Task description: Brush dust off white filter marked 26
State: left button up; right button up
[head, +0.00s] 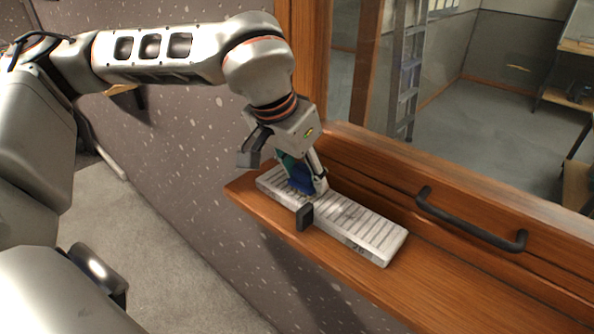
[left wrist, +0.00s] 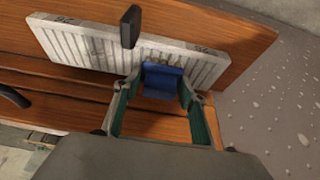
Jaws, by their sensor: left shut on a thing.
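A white ribbed filter (head: 365,226) lies on the wooden ledge, with grey smudges on its ribs. My left gripper (head: 304,180) is over the filter's far-left part, shut on a blue brush (head: 300,181). In the left wrist view the brush (left wrist: 162,82) sits between the green finger pads, its lower end at the filter's ribs. Whether the bristles touch is hidden. My right gripper is not in view.
A black upright block (head: 304,217) stands at the filter's near edge, close to the gripper. A dark bar handle (head: 470,222) is on the wood to the right. The wooden ledge (head: 430,291) is bare right of the filter. A window frame rises behind.

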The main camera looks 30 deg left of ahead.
pick_arm(q)
jog(key=shift+s+d+b, duration=0.35)
jog(key=shift+d+b, duration=0.05)
jog(key=shift+d, duration=1.55)
jog(key=shift+s+d+b, duration=0.4)
jog(key=shift+d, duration=1.5)
jog(key=shift+s+d+b, duration=0.35)
jog(key=shift+d+b, duration=0.05)
jog(key=shift+d, duration=1.55)
jog(key=shift+s+d+f+b, duration=0.1)
jog(key=shift+s+d+b, duration=0.1)
jog(key=shift+d, duration=0.65)
jog(key=shift+s+d+f+b, duration=0.1)
jog(key=shift+s+d, duration=0.1)
jog(key=shift+d, duration=0.6)
jog(key=shift+r, duration=0.2)
jog(key=shift+r+p, duration=2.2)
jog(key=shift+r, duration=0.75)
jog(key=shift+w, duration=0.1)
notch_tip(320, 180, up, 3)
jog(key=shift+f+p, duration=0.1)
jog(key=shift+p, duration=0.75)
